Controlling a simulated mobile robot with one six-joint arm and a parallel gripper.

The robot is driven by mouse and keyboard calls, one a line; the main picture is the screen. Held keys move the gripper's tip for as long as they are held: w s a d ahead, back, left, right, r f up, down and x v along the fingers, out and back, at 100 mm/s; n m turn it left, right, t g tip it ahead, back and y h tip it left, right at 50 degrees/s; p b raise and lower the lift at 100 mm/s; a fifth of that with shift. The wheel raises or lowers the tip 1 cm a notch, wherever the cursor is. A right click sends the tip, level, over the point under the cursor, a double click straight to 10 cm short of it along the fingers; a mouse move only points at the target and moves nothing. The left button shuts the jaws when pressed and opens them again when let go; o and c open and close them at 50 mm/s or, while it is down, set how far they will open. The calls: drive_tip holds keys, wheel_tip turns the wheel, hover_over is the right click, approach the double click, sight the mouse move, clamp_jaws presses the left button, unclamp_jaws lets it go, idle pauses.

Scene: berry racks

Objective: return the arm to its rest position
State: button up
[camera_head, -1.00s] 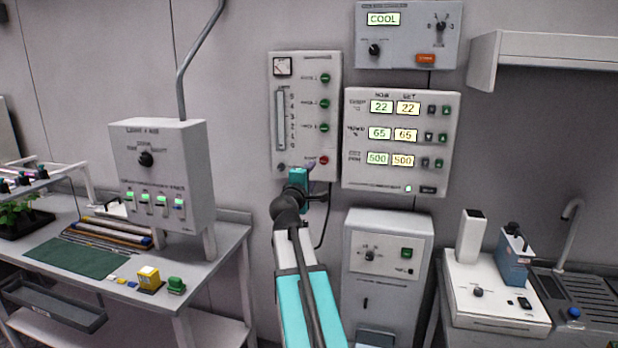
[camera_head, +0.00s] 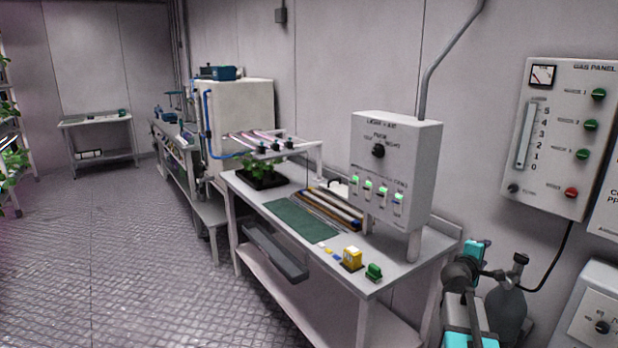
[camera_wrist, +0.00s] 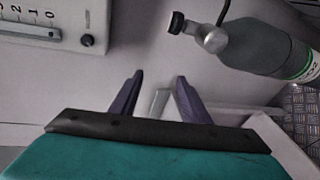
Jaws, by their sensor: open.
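My gripper shows in the wrist view (camera_wrist: 160,82) with its two dark purple fingers apart and nothing between them. In the head view my arm stands at the lower right, with the teal wrist and gripper (camera_head: 482,246) at its top, below and left of the gas panel (camera_head: 562,135). The fingers are too small to make out well there. A grey gas cylinder (camera_head: 507,312) stands just right of my arm; it also shows at the upper right of the wrist view (camera_wrist: 268,48), apart from the fingers.
A bench (camera_head: 375,283) carries the light control box (camera_head: 396,165), a green mat (camera_head: 300,219), and a yellow block (camera_head: 352,257). A grey tray (camera_head: 274,252) hangs at its front edge. A white tank (camera_head: 243,115) stands behind. The patterned floor (camera_head: 110,240) at left is clear.

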drive_tip(key=s+a+f+g+y, duration=0.15)
drive_tip(key=a+f, duration=0.45)
drive_tip(key=f, duration=0.6)
drive_tip(key=s+a+f+g+y, duration=0.1)
drive_tip(key=a+f+y, duration=0.1)
drive_tip(key=a+f, duration=0.65)
drive_tip(key=s+a+f+g+y, duration=0.1)
drive_tip(key=s+a+f, duration=0.15)
drive_tip(key=f, duration=0.45)
drive_tip(key=s+a+f+g, duration=0.1)
drive_tip(key=s+a+f, duration=0.1)
drive_tip(key=s+f, duration=0.3)
drive_tip(key=s+a+f+g+y, duration=0.1)
drive_tip(key=s+a+f, duration=0.15)
drive_tip(key=f, duration=0.55)
drive_tip(key=s+a+f+m+g+y, duration=0.1)
drive_tip(key=s+a+f+m+g, duration=0.15)
drive_tip(key=s+a+f, duration=0.55)
drive_tip(key=s+a+f+m+g+y, duration=0.1)
drive_tip(key=s+a+f+g+y, duration=0.15)
drive_tip(key=s+f, duration=0.65)
drive_tip(key=s+a+r+m+g+y, duration=0.1)
drive_tip(key=s+a, duration=0.3)
drive_tip(key=s, duration=0.4)
drive_tip(key=s+a+r+m+g+y, duration=0.1)
drive_tip(key=s+a+m+g, duration=0.2)
drive_tip(key=s, duration=0.6)
drive_tip(key=shift+s+a+m+g+y, duration=0.2)
drive_tip(key=shift+a+m+g+y, duration=0.15)
drive_tip(key=shift+m+g, duration=0.4)
